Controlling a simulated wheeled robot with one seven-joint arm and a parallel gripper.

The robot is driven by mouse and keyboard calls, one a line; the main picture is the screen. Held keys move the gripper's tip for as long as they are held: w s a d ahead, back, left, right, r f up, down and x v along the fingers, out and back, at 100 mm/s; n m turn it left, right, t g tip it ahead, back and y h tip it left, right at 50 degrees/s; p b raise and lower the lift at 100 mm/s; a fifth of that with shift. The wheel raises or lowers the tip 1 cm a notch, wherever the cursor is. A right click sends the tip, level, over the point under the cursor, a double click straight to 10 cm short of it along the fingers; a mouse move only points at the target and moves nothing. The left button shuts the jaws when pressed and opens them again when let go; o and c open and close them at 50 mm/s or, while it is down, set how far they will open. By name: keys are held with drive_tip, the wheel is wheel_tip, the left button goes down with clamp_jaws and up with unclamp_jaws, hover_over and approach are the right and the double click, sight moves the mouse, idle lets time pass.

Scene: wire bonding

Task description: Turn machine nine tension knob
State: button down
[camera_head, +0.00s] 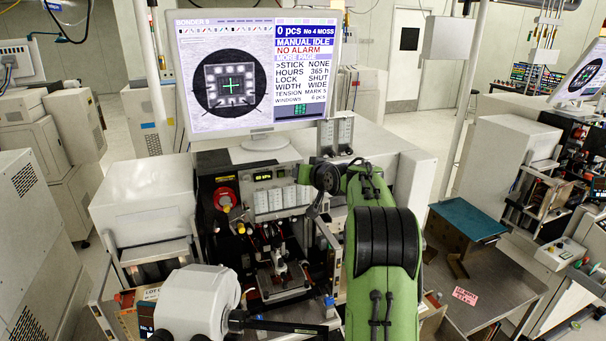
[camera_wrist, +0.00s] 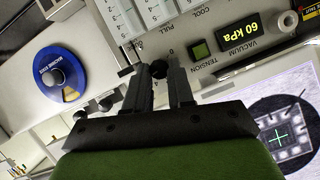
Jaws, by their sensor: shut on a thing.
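The knob's pointer mark cannot be made out. In the head view my green arm reaches the machine's front panel, and the knob is hidden or too small to tell. The machine's monitor (camera_head: 228,85) shows MANUAL IDLE, NO ALARM and a TENSION line that seems to read MARK 5.
A lit vacuum display (camera_wrist: 240,37) reads 60 kPa beside the knob. A blue disc (camera_wrist: 57,77) with a grey knob is on the left in the wrist view. In the head view, a white microscope-like head (camera_head: 198,303) stands in front, and a teal-topped box (camera_head: 467,219) is at right.

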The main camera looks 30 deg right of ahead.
drive_tip(key=shift+f, duration=0.25)
drive_tip(key=c, duration=1)
unclamp_jaws()
drive_tip(key=shift+r, duration=0.1)
drive_tip(key=shift+s+r, duration=0.1)
drive_tip(key=b+v, duration=0.3)
drive_tip(key=v, duration=1.2)
drive_tip(key=shift+s+a, duration=0.15)
drive_tip(key=shift+s, duration=0.2)
